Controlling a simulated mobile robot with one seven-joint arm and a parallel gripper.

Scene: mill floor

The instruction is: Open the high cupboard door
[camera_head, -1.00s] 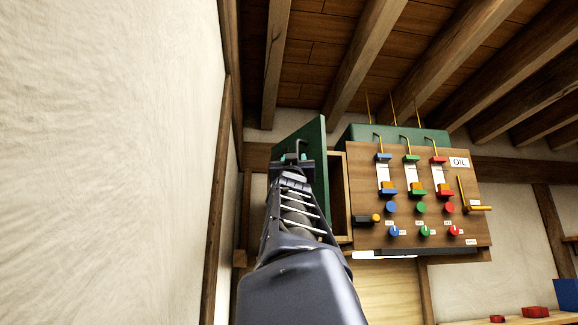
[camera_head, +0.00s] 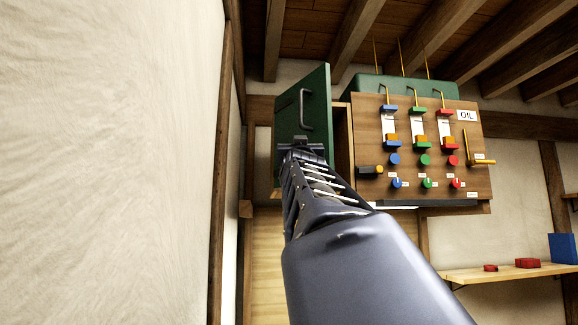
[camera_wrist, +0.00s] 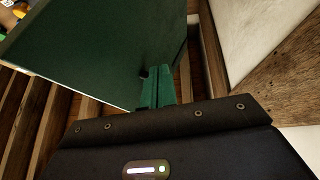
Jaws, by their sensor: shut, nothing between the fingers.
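The green cupboard door (camera_head: 290,104) stands swung out from the cupboard (camera_head: 344,160), whose wooden side and inner edge show to its right. A grey bar handle (camera_head: 306,108) is upright on the door's face. My gripper (camera_head: 302,142) is just below the handle in the head view, off it and in front of the door. In the wrist view the shut teal fingers (camera_wrist: 155,88) point at the green door (camera_wrist: 100,50), with nothing between them. I cannot tell whether they touch the door. My own arm hides the door's lower part.
Right of the cupboard is a wooden panel (camera_head: 470,185) with coloured sliders, knobs and an OIL label. A plaster wall (camera_head: 130,160) is close on the left. A shelf (camera_head: 510,272) with red and blue blocks is at lower right. Beams run overhead.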

